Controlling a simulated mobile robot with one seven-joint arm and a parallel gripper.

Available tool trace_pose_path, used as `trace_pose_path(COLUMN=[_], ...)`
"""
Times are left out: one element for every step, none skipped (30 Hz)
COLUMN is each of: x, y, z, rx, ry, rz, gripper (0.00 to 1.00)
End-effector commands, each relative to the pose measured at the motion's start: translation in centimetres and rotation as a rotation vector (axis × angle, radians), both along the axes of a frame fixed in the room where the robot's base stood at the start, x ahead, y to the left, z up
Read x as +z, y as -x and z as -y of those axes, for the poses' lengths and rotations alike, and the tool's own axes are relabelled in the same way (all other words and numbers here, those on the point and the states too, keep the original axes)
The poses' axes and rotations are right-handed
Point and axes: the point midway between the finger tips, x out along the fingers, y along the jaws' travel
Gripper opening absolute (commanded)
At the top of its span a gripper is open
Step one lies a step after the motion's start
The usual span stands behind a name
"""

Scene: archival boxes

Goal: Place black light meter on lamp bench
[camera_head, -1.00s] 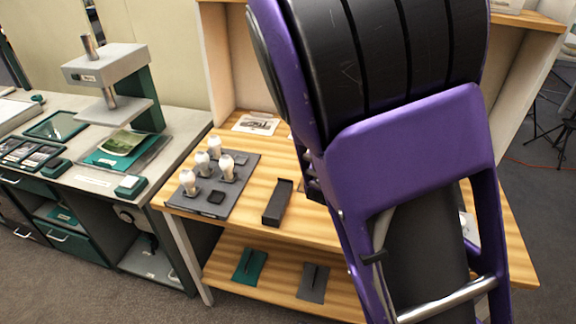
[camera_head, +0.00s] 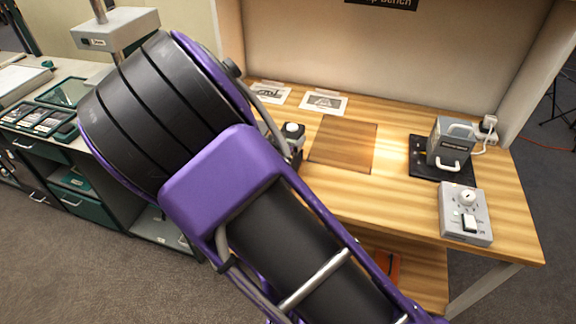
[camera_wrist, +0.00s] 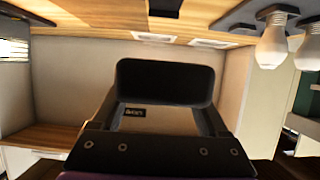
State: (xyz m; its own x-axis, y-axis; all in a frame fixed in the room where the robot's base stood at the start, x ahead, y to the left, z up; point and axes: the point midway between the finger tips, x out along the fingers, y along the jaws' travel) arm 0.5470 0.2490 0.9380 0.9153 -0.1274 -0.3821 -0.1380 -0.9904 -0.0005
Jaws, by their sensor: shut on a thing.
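My gripper (camera_wrist: 164,98) is shut on a black, rounded block, the black light meter (camera_wrist: 165,76), in the upside-down wrist view. The meter spans between the two dark fingers, held up in front of the bench's back panel. In the head view my purple arm hides most of the gripper; a small dark part with a white top shows past the arm, and I cannot tell what it is. The wooden lamp bench (camera_head: 400,208) fills the right of the head view, with a darker brown rectangle (camera_head: 345,144) on its top. Its sign (camera_head: 381,3) is on the back panel.
A grey lamp unit (camera_head: 451,140) on a black base and a grey control box (camera_head: 466,213) stand at the bench's right. Two printed cards (camera_head: 324,102) lie at the back. White bulbs (camera_wrist: 272,45) show close by on the wrist view's right. The bench's middle front is clear.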

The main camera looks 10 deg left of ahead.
Motion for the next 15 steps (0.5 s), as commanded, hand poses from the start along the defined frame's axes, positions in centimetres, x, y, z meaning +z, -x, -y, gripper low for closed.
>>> trace_pose_path(x=[-1.3, -1.8, -2.4, -2.8, -3.1, -3.4, -3.6, -3.9, -4.3, -4.8, -5.3, -6.1, -6.5, -6.9, -7.4], y=[0.0, 0.0, 0.0, 0.0, 0.0, 0.0, -0.1, 0.0, 0.0, 0.0, 0.0, 0.0, 0.0, 0.0, -0.1], z=[0.1, 0.1, 0.0, 0.0, 0.0, 0.0, 0.0, 0.0, 0.1, 0.1, 0.1, 0.1, 0.1, 0.1, 0.1], rx=[0.0, 0.0, 0.0, 0.0, 0.0, 0.0, -0.001, -0.001, 0.0, 0.0, -0.001, 0.0, -0.001, -0.001, -0.001], ry=[0.004, 0.004, 0.003, 0.003, 0.003, 0.001, 0.001, 0.001, 0.002, 0.002, 0.003, 0.004, 0.004, 0.003, 0.003], rz=[-0.002, -0.002, 0.0, 0.0, 0.0, 0.0, 0.001, 0.001, 0.0, 0.0, 0.0, -0.001, 0.0, -0.001, 0.0], gripper=[0.12, 0.12, 0.12, 0.12, 0.12, 0.12, 0.12, 0.12, 0.12, 0.12, 0.12, 0.12, 0.12, 0.12, 0.12])
